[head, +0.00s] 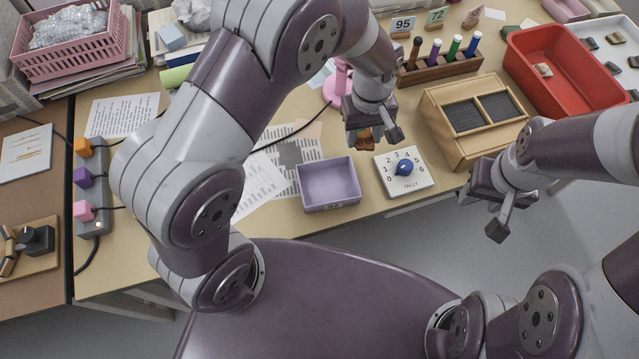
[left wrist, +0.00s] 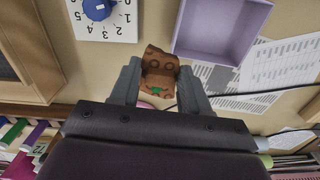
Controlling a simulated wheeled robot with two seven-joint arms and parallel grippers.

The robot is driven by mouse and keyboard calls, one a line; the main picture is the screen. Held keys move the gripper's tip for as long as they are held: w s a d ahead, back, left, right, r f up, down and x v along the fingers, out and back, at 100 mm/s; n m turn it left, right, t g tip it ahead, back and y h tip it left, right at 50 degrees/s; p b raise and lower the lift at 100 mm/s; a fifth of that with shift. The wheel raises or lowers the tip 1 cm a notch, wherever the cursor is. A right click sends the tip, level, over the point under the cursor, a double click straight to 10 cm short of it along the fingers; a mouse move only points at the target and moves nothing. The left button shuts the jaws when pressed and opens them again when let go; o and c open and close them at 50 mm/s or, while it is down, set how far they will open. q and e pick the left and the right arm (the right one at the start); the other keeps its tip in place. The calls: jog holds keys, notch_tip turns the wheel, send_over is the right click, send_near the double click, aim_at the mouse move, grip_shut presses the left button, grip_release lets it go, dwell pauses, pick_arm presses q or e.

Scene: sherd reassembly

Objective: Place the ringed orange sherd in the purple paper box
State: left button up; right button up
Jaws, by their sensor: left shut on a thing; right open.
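The orange-brown sherd with dark ring marks and a green patch (left wrist: 158,74) is between the fingers of my left gripper (left wrist: 160,85) in the left wrist view. That gripper is shut on it. In the head view the sherd (head: 366,136) shows only partly below my left gripper (head: 373,133), above the table. The purple paper box (head: 329,184) stands near the table's front edge, left of and nearer than the sherd; its inside looks empty. The box also shows in the left wrist view (left wrist: 222,28). My right gripper (head: 492,212) is open and empty, out past the front edge.
A white tally dial board (head: 404,171) lies right of the box. A wooden case with dark panels (head: 470,115), a pen rack (head: 440,68) and a red tray (head: 568,72) stand further right. Printed sheets (head: 284,160) lie left of the box. A pink stand (head: 338,90) is behind the gripper.

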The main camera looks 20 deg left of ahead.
pick_arm(q)
send_over(329, 190)
jog(key=f, duration=0.5)
jog(key=shift+w, duration=0.2)
jog(key=shift+s+a+f, duration=0.1)
jog(key=shift+s+f, duration=0.1)
jog(key=shift+f, duration=0.05)
notch_tip(329, 190, down, 4)
jog(key=shift+f+b, duration=0.2)
jog(key=shift+b, duration=0.1)
jog(key=o, duration=1.1)
jog(key=shift+o, duration=0.2)
notch_tip(329, 190, up, 12)
jog(key=p, duration=0.2)
jog(key=s+a+r+m+t, duration=0.1)
jog(key=s+a+r+m, duration=0.2)
jog(key=a, duration=0.6)
notch_tip(329, 190, up, 2)
jog(key=m, duration=0.2)
jog(key=shift+m+t, duration=0.3)
jog(key=shift+m, duration=0.1)
